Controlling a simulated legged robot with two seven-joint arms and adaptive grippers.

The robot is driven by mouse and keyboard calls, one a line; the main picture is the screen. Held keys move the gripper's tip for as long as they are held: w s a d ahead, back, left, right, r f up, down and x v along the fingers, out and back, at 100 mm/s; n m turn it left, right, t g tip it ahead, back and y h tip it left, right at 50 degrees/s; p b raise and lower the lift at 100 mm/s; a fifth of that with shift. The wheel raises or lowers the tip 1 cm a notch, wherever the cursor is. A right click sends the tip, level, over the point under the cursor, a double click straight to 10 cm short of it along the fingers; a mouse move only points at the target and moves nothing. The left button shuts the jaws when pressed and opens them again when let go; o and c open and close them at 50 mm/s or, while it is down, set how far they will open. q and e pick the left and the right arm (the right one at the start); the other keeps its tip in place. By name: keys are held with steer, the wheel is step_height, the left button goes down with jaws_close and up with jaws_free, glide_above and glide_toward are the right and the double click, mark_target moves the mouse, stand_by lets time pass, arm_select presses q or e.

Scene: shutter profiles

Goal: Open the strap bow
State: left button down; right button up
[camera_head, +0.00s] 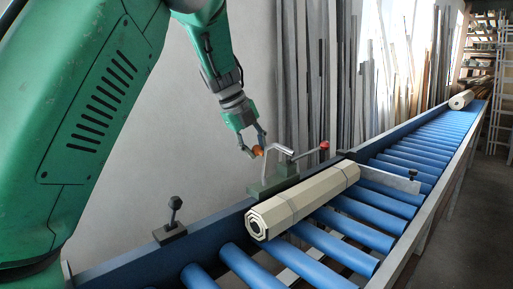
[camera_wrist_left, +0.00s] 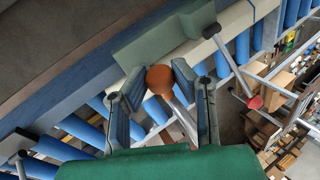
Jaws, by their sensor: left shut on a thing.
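My left gripper (camera_head: 255,146) is shut on an orange ball knob (camera_head: 258,151). The knob is at the end of a bent silver bar (camera_head: 279,149), which looks like the strap bow. A second lever with a red knob (camera_head: 324,145) sticks out to the right of the block. My right gripper is not in view.
A bundle of cream profiles (camera_head: 303,200) lies on the blue rollers (camera_head: 345,233) beside the block. A black-knobbed clamp (camera_head: 172,222) stands on the rail to the left. Another roll (camera_head: 461,100) lies far down the conveyor. Profiles lean on the wall (camera_head: 305,85).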

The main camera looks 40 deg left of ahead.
arm_select(q)
steer(key=a+h+p, duration=0.1)
steer(key=p, duration=0.1)
steer(key=a+f+h+p, duration=0.1)
steer(key=p, duration=0.2)
steer(key=shift+w+a+n, duration=0.1)
steer(key=shift+a+n, duration=0.05)
steer(key=shift+n, duration=0.15)
steer(key=c, duration=1.3)
jaws_free()
